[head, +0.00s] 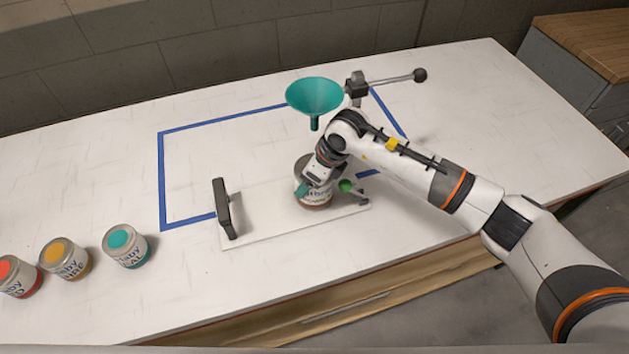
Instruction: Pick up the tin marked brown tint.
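A tin (314,198) with a white label and a brownish lower band stands upright on a white board in the middle of the table. Its lettering is too small and too covered to read in full. My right gripper (318,178) is over this tin, pointing down at its top. The gripper and wrist hide most of the lid, and I cannot tell whether the fingers are closed on it. My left gripper is not in view.
Red (18,276), yellow (66,259) and teal (126,246) tins stand at the left. A teal funnel (314,97) is held on a clamp arm behind the gripper. A dark upright handle (227,208) stands on the white board (262,228). Blue tape marks a mostly bare area.

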